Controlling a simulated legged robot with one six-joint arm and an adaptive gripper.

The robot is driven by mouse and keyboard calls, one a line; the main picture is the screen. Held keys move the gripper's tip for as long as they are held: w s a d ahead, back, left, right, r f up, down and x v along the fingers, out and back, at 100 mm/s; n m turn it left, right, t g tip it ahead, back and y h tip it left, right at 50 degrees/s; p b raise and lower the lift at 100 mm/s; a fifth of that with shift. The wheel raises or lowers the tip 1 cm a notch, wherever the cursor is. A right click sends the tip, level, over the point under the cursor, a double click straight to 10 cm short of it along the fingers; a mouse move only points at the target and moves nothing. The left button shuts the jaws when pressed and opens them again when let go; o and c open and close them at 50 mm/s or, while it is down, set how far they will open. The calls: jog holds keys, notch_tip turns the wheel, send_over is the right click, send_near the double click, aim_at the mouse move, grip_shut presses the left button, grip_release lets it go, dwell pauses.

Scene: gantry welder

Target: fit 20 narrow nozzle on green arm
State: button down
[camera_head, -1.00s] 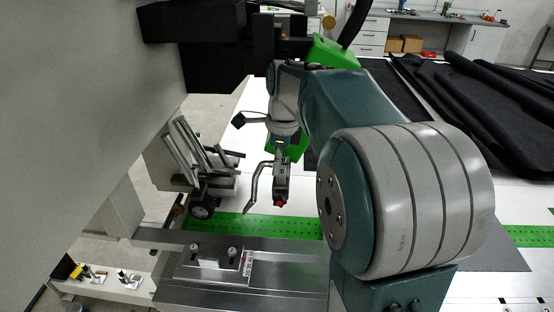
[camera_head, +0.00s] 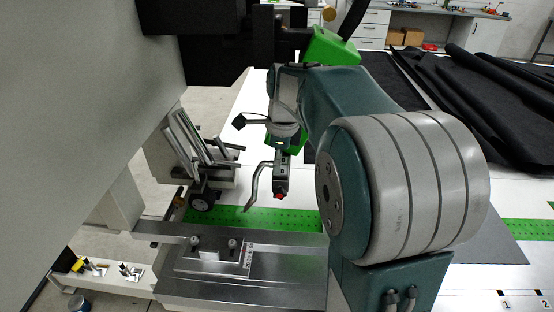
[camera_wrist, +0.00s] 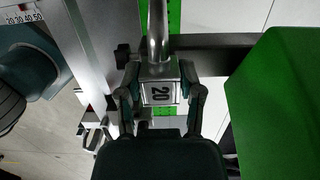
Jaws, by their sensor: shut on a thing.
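My gripper (camera_wrist: 162,90) is shut on the nozzle block (camera_wrist: 160,93), marked "20", in the wrist view. Its metal tube (camera_wrist: 158,32) runs up out of that picture. In the head view my gripper (camera_head: 282,157) hangs below my teal arm. The bent nozzle tube (camera_head: 257,180) points down and left from it, apart from the bench below. The finger grip is too small to tell in the head view. The green arm (camera_head: 331,47) stands behind my wrist, and a lower green part (camera_head: 300,142) is partly hidden. A large green surface (camera_wrist: 275,95) is close at right in the wrist view.
A steel bench (camera_head: 285,269) with a clamp block (camera_head: 212,255) lies below, in front of a green perforated strip (camera_head: 270,219). Grey fixtures (camera_head: 188,145) stand at left. A low white shelf (camera_head: 110,283) holds small parts. Black fabric (camera_head: 480,110) lies at right rear.

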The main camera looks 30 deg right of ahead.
jog(key=shift+f, duration=0.2)
jog(key=shift+c, duration=0.8)
grip_release()
notch_tip(320, 180, up, 12)
jog(key=shift+s+d+f, duration=0.15)
jog(key=shift+s+d, duration=0.1)
jog(key=shift+d, duration=0.2)
